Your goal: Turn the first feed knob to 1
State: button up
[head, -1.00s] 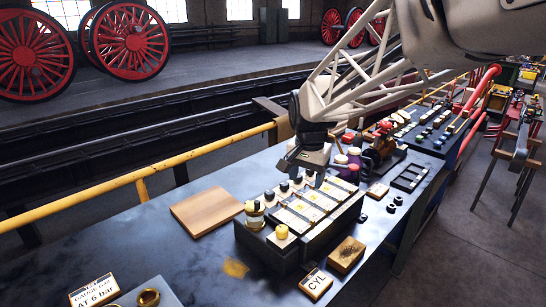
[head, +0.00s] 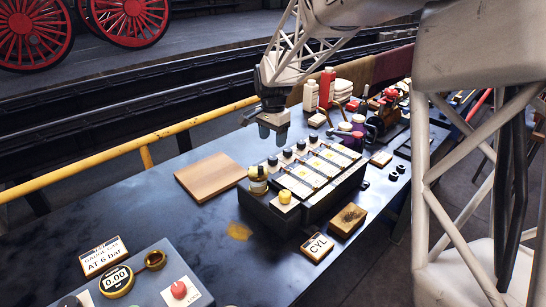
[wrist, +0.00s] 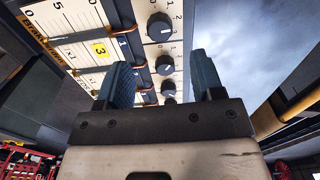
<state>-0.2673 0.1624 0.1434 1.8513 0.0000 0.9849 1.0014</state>
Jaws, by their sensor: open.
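The feed box (head: 318,201) is a dark box with several pale sloped panels, standing on the blue-grey bench. Black knobs line its far left edge, one of them (head: 273,160) near the box's left end. In the wrist view, a black knob (wrist: 159,26) with a white pointer line and numbered scale shows above the fingertips. Another knob (wrist: 165,64) shows between the fingers, with more below it partly hidden. My gripper (head: 273,137) points down, open and empty, above and slightly behind the knob row. Its fingers also show in the wrist view (wrist: 163,80), apart from the knobs.
A wooden board (head: 209,177) lies left, a CYL block (head: 317,247) in front. Bottles (head: 327,88) stand behind. The bench between board and gauge panel is mostly clear.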

aim_at(273, 158)
dwell(0.3)
jog(key=shift+f, duration=3.9)
jog(key=c, duration=0.9)
